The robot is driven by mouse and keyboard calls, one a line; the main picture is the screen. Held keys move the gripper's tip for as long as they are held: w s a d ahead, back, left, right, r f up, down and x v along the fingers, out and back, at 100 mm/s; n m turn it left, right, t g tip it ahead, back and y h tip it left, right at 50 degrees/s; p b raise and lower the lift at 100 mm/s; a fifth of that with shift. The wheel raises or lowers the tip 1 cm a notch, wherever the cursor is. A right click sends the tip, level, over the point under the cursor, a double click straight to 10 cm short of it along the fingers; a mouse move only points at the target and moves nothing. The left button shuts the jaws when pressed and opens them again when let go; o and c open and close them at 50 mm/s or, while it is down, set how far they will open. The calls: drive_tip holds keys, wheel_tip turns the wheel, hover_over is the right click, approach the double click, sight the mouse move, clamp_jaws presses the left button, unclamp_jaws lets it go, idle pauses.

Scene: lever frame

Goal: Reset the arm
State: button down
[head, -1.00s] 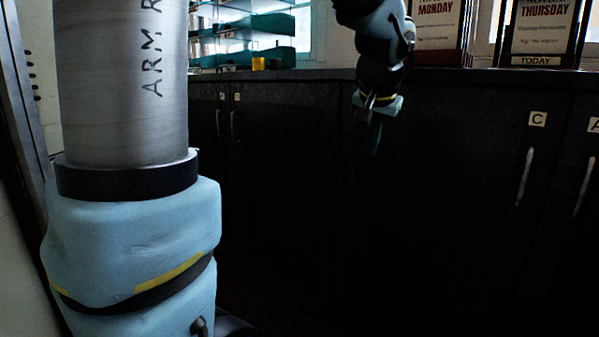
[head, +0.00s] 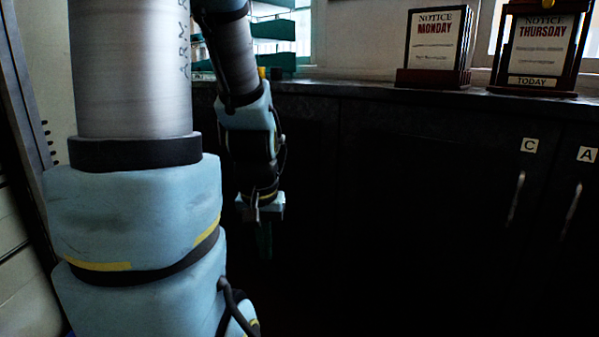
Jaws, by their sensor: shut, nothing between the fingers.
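My arm fills the left of the head view, with a large silver link and light blue joint covers. Its far part hangs down beside the near column, in front of the dark cabinets. My gripper (head: 264,240) points straight down at the end of it, below the counter's edge. Its fingers are dark and hard to make out, but they look shut with nothing between them. It is touching nothing that I can see.
A dark counter (head: 400,92) runs along the back. On it stand a MONDAY notice (head: 434,45) and a THURSDAY notice (head: 540,45) with a TODAY plate. Teal shelves (head: 275,28) are behind my arm. Cabinet doors below carry labels C (head: 529,145) and A (head: 587,154).

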wheel_tip(320, 180, up, 17)
drive_tip(key=p, duration=1.4)
drive_tip(key=shift+p, duration=0.4)
